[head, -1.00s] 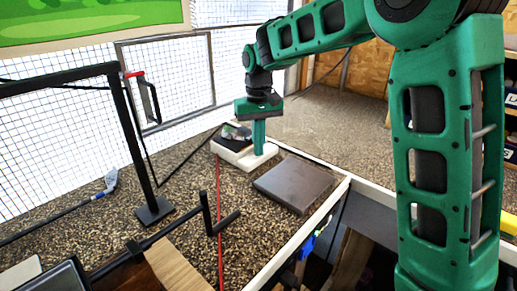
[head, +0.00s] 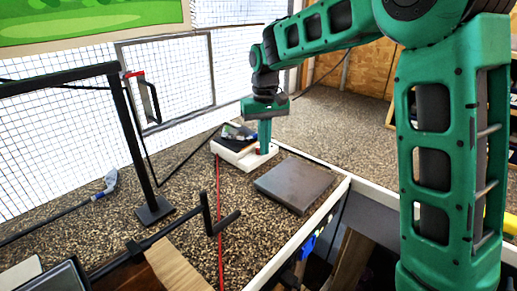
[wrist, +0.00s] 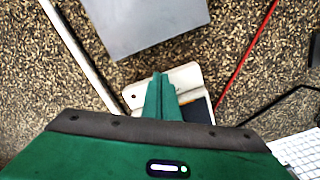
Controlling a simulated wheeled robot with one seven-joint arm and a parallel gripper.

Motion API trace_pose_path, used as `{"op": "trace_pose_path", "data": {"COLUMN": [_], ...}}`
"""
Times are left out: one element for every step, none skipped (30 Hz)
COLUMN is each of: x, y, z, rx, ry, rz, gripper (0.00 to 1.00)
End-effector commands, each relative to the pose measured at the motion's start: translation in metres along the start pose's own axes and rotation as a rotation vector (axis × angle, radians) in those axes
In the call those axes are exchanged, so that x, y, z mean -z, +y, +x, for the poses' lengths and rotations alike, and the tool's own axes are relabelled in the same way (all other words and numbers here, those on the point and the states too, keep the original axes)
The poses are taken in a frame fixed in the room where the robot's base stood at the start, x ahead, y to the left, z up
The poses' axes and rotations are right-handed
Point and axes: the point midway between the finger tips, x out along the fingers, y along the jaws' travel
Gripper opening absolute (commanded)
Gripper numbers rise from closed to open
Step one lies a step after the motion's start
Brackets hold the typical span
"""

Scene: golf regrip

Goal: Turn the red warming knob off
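My gripper (head: 264,152) points down over the right end of a low cream-white device (head: 231,157) with a dark top. In the wrist view its two green fingers (wrist: 161,76) lie together, with no clear gap, in front of the device's white end (wrist: 186,76). A small reddish patch shows beside the fingertips in the head view; it may be the red knob, but it is mostly hidden. The wrist view shows no knob. I cannot tell whether the fingers touch it.
A grey square plate (head: 295,184) lies to the right of the device, near the white counter edge (head: 300,240). A red line (head: 219,215) runs along the pebbled surface. A black post (head: 137,150) and a black bracket (head: 214,218) stand to the left.

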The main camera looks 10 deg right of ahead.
Motion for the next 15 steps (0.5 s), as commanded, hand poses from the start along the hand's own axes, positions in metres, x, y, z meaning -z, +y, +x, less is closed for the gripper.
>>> {"op": "trace_pose_path", "data": {"x": [0.0024, 0.0023, 0.0022, 0.0020, 0.0016, 0.0009, 0.0001, -0.0008, -0.0022, -0.0033, -0.0044, -0.0056, -0.0061, -0.0064, -0.0064], "y": [0.0020, 0.0016, 0.0014, 0.0013, 0.0014, 0.0015, 0.0017, 0.0020, 0.0024, 0.0027, 0.0029, 0.0032, 0.0034, 0.0034, 0.0034], "z": [-0.0009, -0.0009, -0.0009, -0.0010, -0.0010, -0.0010, -0.0011, -0.0011, -0.0011, -0.0011, -0.0010, -0.0009, -0.0010, -0.0015, -0.0029], "rx": [0.001, 0.001, 0.001, 0.001, 0.001, 0.001, 0.001, 0.001, 0.001, 0.001, 0.001, 0.001, 0.001, 0.001, 0.001], "ry": [0.006, 0.006, 0.006, 0.006, 0.006, 0.006, 0.006, 0.006, 0.005, 0.005, 0.005, 0.004, 0.004, 0.004, 0.004], "rz": [0.003, 0.002, 0.001, 0.001, 0.001, 0.001, 0.000, 0.000, 0.000, 0.000, -0.001, -0.001, -0.001, -0.001, -0.001], "gripper": [0.00, 0.00, 0.00, 0.00, 0.00, 0.00, 0.00, 0.00, 0.00, 0.00, 0.00, 0.00, 0.00, 0.00, 0.00]}}
